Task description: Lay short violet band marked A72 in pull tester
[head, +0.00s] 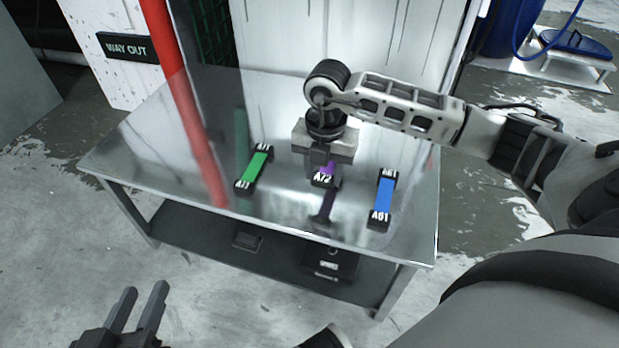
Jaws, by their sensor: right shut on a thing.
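The short violet band (324,175) has black ends, and the near end reads A72. It is at the middle of the metal table, mostly hidden under my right gripper (321,172). My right gripper points down from above and is shut on the band. I cannot tell whether the band still touches the tabletop. My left gripper (145,288) is low at the bottom left, in front of the table, with its two fingers apart and nothing between them. I cannot make out a pull tester in this view.
A green band (254,169) lies left of the violet one, and a blue band (384,201) marked A61 lies to its right. The shiny table (190,125) has bare room at left. A black box (330,262) is on its lower shelf. A red pole (172,70) stands at left.

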